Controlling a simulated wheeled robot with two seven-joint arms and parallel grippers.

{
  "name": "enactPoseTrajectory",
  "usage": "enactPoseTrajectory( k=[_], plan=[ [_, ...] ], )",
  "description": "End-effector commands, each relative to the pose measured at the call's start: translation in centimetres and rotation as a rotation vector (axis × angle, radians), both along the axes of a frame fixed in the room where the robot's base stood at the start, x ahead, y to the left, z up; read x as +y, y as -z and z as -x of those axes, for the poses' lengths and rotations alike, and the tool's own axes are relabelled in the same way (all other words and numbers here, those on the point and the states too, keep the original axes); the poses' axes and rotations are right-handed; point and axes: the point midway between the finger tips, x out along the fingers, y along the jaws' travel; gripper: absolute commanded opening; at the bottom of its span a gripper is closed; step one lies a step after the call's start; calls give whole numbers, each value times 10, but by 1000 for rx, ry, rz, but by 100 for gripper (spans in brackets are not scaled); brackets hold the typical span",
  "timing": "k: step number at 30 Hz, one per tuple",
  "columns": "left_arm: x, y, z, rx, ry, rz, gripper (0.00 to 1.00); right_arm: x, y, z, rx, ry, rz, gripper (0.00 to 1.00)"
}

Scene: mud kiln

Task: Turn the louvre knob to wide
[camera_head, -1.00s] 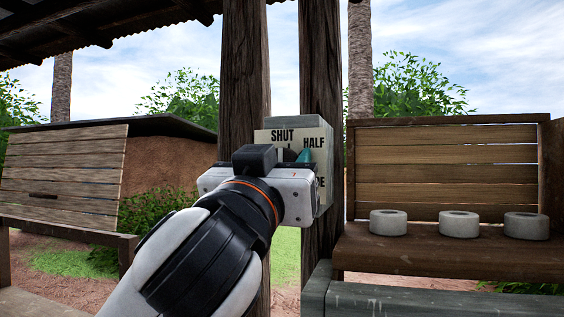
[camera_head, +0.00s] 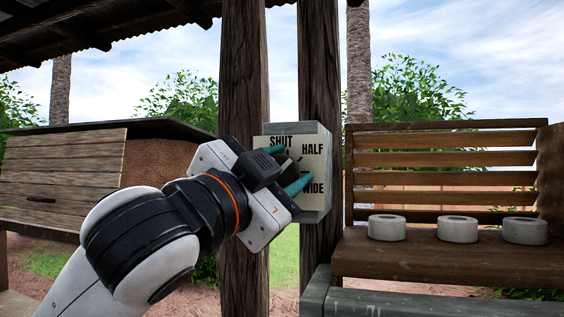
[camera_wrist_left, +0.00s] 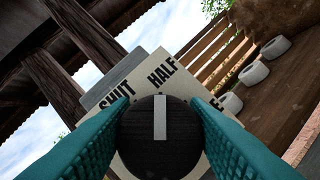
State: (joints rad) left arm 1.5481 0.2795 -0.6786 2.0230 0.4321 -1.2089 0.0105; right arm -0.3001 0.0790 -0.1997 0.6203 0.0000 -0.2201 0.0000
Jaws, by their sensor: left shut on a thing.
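The louvre knob (camera_wrist_left: 160,140) is a dark round dial with a pale pointer bar, on a pale plate (camera_head: 319,165) marked SHUT, HALF and WIDE. In the left wrist view the bar points up, roughly toward HALF; WIDE is mostly hidden there by a finger. My left gripper (camera_head: 288,168) is shut on the knob, with a teal finger on each side of it, and is tilted in the head view. The gripper hides most of the knob in the head view. The louvre (camera_head: 445,172) at right has slats standing apart with gaps. My right gripper is not in view.
The plate's grey box is fixed between two dark wooden posts (camera_head: 244,70). Several pale ring-shaped blocks (camera_head: 458,229) stand on a wooden shelf (camera_head: 440,256) below the louvre. A slatted wooden panel (camera_head: 62,170) is at left.

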Motion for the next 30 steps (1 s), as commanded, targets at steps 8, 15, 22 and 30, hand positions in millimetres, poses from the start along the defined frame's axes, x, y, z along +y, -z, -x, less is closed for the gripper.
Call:
enactPoseTrajectory(
  k=[8, 15, 22, 30],
  plan=[
    [0, -4, 0, -81, -2, -252, 19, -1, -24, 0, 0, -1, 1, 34],
    [0, -3, 0, -149, -3, -459, 19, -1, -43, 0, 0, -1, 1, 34],
    [-1, 0, 0, -202, -2, -619, 19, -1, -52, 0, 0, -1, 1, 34],
    [-1, 2, 0, -238, -2, -731, 19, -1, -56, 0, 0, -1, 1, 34]
  ],
)
